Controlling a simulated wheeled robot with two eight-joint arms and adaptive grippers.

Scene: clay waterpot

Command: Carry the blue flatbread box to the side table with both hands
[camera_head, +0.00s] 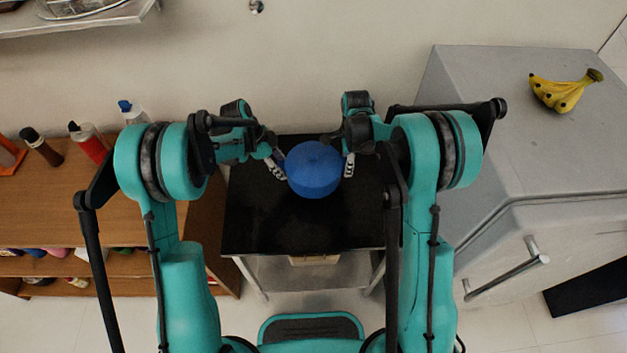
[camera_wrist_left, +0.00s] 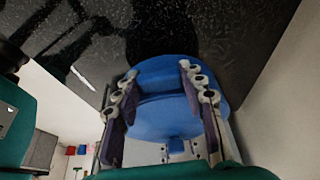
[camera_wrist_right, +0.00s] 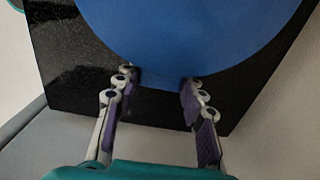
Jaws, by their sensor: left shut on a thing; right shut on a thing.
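The round blue flatbread box (camera_head: 313,170) is over the black-topped side table (camera_head: 262,218), between my two grippers. My left gripper (camera_head: 280,164) is shut on its left side and my right gripper (camera_head: 349,165) on its right side. In the left wrist view the box (camera_wrist_left: 165,112) lies between the fingers of the left gripper (camera_wrist_left: 156,78). In the right wrist view the box (camera_wrist_right: 190,35) fills the top, at the fingertips of the right gripper (camera_wrist_right: 158,79). I cannot tell whether its underside touches the table.
A wooden shelf (camera_head: 75,200) with several bottles stands on the left. A grey cabinet (camera_head: 480,130) with bananas (camera_head: 563,92) on top stands on the right. The wall is close behind the table. The tabletop in front of the box is clear.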

